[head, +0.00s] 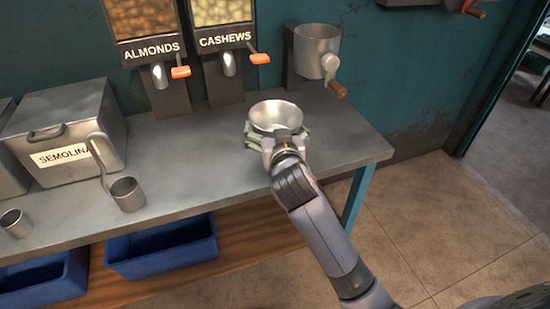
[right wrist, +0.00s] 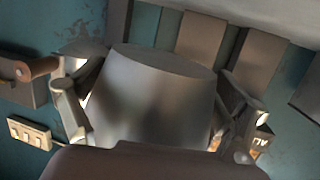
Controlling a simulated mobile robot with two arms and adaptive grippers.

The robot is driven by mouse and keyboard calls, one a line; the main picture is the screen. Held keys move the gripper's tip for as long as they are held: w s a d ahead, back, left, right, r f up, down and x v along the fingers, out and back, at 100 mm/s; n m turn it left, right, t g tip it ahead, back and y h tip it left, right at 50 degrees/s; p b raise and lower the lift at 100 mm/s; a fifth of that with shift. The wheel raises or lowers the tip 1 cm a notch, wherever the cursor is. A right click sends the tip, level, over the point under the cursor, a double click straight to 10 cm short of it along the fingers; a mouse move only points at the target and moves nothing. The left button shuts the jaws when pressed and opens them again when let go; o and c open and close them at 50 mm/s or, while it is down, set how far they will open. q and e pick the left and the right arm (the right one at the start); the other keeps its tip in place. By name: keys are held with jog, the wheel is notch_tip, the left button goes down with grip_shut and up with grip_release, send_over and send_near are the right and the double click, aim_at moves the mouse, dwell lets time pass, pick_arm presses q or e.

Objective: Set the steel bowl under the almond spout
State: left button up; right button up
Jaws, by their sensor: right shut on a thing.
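The steel bowl (head: 275,117) is held by my right gripper (head: 282,140), above the right part of the metal counter or on it; I cannot tell which. In the right wrist view the bowl (right wrist: 150,95) fills the middle, with the fingers of my right gripper (right wrist: 155,120) on both sides of it. The almond spout (head: 160,76) sticks out below the bin labelled ALMONDS, with an orange lever (head: 181,72) beside it. The bowl is to the right of this spout and nearer to me. My left gripper is not in view.
The cashew spout (head: 229,64) stands between the almond spout and a wall-side grinder (head: 317,50) with a crank. A SEMOLINA bin (head: 68,130) and a ladle (head: 127,193) are at the left. The counter (head: 185,150) below the almond spout is clear. Blue crates (head: 160,255) sit below.

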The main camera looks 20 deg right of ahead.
notch_tip(320, 180, down, 4)
jog(key=shift+f+b, duration=0.15)
jog(key=shift+b, duration=0.3)
notch_tip(320, 180, down, 3)
jog(key=shift+r+b, duration=0.1)
jog(key=shift+b, duration=0.35)
jog(key=shift+f, duration=0.35)
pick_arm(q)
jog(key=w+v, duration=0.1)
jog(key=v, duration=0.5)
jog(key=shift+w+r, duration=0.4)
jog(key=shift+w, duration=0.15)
pick_arm(e)
jog(key=shift+f, duration=0.15)
jog(key=shift+f, duration=0.2)
jog(key=o, duration=1.1)
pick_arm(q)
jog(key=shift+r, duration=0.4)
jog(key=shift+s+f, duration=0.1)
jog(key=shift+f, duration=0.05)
